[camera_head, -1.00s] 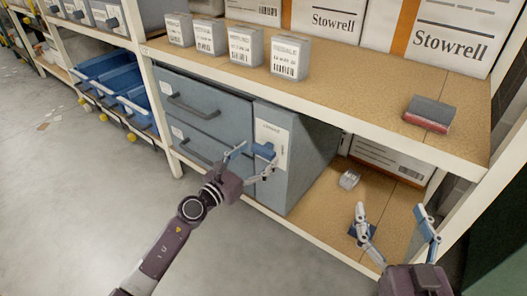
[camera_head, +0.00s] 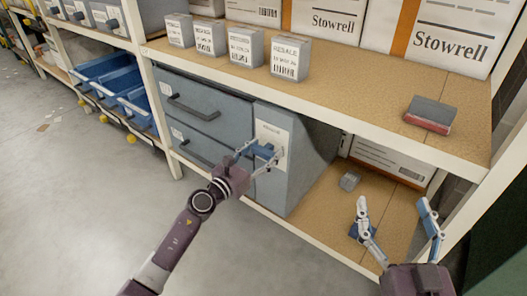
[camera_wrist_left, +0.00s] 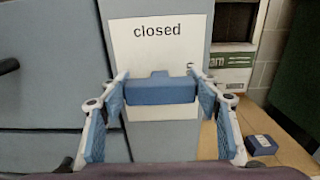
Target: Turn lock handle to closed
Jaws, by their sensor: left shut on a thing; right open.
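The blue lock handle (camera_head: 264,151) sits on a white label plate (camera_head: 273,134) on the side panel of a grey-blue drawer cabinet (camera_head: 212,98). In the left wrist view the handle (camera_wrist_left: 160,91) lies level across the picture, below the printed word "closed" on the plate (camera_wrist_left: 160,45). My left gripper (camera_head: 257,157) is shut on the handle, with one finger at each end; it also shows in the left wrist view (camera_wrist_left: 159,84). My right gripper (camera_head: 393,204) is open and empty, in front of the lower shelf at the right.
Above are a dark red-edged box (camera_head: 430,114), several small grey boxes and large Stowrell cartons. Blue bins (camera_head: 105,72) stand left.

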